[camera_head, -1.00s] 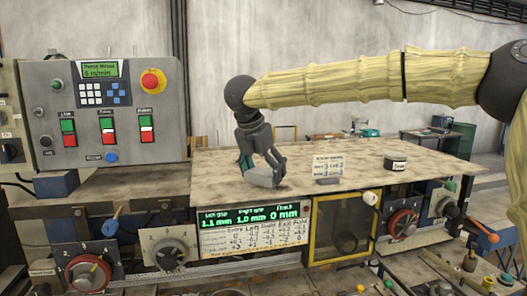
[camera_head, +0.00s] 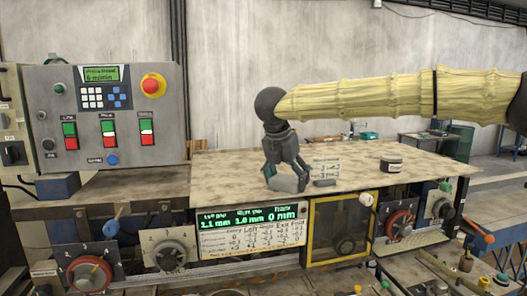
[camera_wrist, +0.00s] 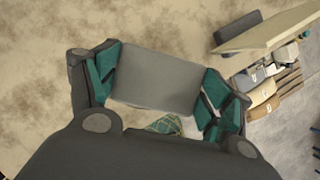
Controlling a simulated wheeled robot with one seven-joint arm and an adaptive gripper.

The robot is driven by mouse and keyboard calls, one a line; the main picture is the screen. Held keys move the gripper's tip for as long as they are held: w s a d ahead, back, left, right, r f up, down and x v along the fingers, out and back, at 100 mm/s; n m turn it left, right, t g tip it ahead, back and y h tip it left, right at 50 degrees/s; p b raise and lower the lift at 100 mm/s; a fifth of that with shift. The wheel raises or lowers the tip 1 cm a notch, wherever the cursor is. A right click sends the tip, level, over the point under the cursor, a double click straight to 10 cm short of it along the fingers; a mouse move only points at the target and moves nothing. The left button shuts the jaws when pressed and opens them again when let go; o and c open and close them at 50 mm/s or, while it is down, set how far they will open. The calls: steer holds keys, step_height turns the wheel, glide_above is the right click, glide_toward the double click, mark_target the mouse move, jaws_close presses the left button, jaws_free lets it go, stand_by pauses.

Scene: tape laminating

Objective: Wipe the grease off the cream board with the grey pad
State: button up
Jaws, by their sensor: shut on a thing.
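The cream board (camera_head: 228,166) is the flat top of the bench, blotched with brown grease smears across much of its surface. The smears also show on the board in the wrist view (camera_wrist: 45,50). My gripper (camera_head: 287,174) points down over the front middle of the board. It is shut on the grey pad (camera_head: 288,184), which is low at the board's surface; whether it touches cannot be told for sure. In the wrist view the pad (camera_wrist: 155,80) sits between the green-lined fingers and hides the board under it.
A dark round tin (camera_head: 391,165) stands farther right. The control panel (camera_head: 105,115) rises at the left. The board's left part is clear.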

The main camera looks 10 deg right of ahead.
mark_target(265, 189)
steer(key=shift+w+d, duration=0.15)
steer(key=shift+d, duration=0.25)
steer(key=shift+a, duration=1.1)
steer(key=shift+s+a, duration=0.2)
steer(key=shift+a, duration=2.4)
steer(key=shift+a+r, duration=0.15)
steer(key=shift+a, duration=0.1)
step_height(265, 189, up, 4)
steer(key=shift+d+f, duration=0.1)
steer(key=shift+f, duration=0.05)
steer(key=shift+r, duration=2.05)
